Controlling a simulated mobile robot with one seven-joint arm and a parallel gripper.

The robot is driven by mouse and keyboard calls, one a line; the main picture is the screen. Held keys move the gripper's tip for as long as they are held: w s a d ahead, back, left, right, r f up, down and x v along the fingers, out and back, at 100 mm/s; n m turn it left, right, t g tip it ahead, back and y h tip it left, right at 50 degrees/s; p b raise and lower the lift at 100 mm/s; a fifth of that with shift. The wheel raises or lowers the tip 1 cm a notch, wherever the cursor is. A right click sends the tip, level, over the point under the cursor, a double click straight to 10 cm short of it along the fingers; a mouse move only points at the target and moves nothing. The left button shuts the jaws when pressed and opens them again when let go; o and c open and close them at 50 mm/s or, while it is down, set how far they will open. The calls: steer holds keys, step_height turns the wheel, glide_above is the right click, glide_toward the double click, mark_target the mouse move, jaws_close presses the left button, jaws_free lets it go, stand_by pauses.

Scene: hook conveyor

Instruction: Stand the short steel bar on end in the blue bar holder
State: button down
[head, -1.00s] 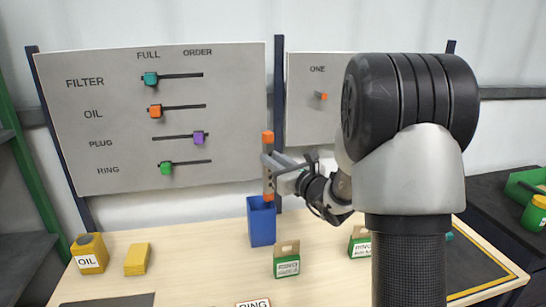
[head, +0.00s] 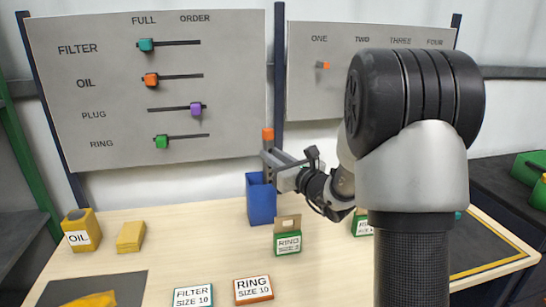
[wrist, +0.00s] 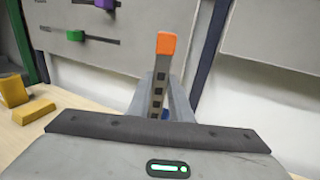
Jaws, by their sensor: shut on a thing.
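The short steel bar (head: 268,136) has an orange top end and stands upright in my gripper (head: 269,164). In the wrist view, the bar (wrist: 166,45) shows its orange end and grey side with dark square marks between the fingers. The jaws are shut on it. The blue bar holder (head: 262,203) stands on the table directly below my gripper. The bar's lower end is hidden, seemingly inside the holder's mouth; I cannot see whether it touches the bottom. The gripper sits just above the holder's rim.
A green RING box (head: 288,238) stands right in front of the holder. A yellow OIL container (head: 82,231) and a yellow block (head: 131,237) are at left. FILTER (head: 193,297) and RING (head: 254,290) labels lie at the front. A slider board (head: 145,95) stands behind.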

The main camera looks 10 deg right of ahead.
steer(key=shift+f+b, duration=0.3)
steer(key=shift+f, duration=0.25)
steer(key=c, duration=1.5)
jaws_free()
steer(key=shift+c, duration=0.2)
steer(key=v, duration=1.7)
steer(key=shift+s+p, duration=0.2)
steer(key=shift+p, duration=0.1)
steer(key=shift+r, duration=0.1)
